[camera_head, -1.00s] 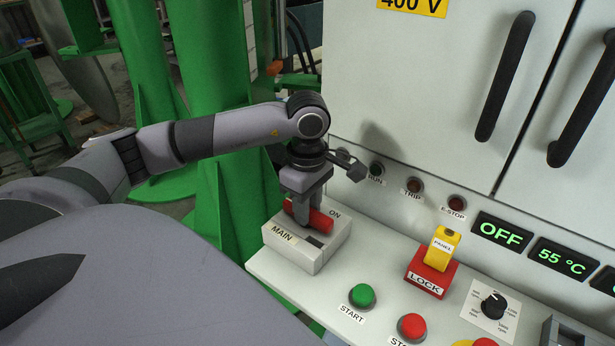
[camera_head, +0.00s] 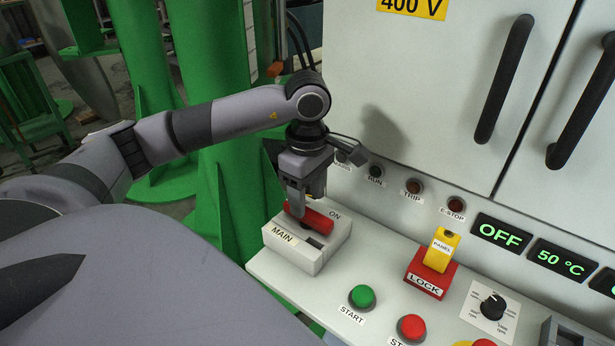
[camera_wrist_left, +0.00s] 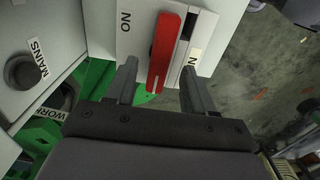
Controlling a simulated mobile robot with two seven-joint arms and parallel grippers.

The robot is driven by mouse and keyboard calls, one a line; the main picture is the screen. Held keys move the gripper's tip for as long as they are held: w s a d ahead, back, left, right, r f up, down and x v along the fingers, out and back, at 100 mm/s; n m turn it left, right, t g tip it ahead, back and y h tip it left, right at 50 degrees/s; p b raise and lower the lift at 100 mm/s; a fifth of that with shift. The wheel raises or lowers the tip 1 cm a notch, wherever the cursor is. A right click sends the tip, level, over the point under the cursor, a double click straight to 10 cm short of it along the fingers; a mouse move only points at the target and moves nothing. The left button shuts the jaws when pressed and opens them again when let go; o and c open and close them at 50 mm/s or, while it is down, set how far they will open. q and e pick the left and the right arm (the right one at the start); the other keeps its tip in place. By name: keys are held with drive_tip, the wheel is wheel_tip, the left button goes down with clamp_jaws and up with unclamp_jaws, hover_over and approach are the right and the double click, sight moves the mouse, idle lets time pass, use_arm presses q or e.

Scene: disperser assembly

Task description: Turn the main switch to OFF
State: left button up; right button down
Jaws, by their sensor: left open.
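The main switch is a white box (camera_head: 312,262) labelled MAIN at the panel's left end, with a red handle (camera_head: 318,218) on top. The box's ON label shows at the handle's far side. In the left wrist view the red handle (camera_wrist_left: 164,45) lies lengthwise beside a dark slot, with its near end between my spread fingers. My left gripper (camera_head: 301,202) is open and points down just above the handle, hiding part of it; I cannot tell whether a finger touches it. It also shows in the left wrist view (camera_wrist_left: 160,72). My right gripper is not in view.
A yellow and red LOCK switch (camera_head: 431,278), a green START button (camera_head: 362,296), a red button (camera_head: 411,326) and a black knob (camera_head: 493,306) stand to the right. The cabinet wall (camera_head: 400,130) rises behind. The display (camera_head: 499,232) reads OFF.

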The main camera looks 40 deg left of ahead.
sight(307, 211)
use_arm(q)
drive_tip(key=shift+r, duration=1.95)
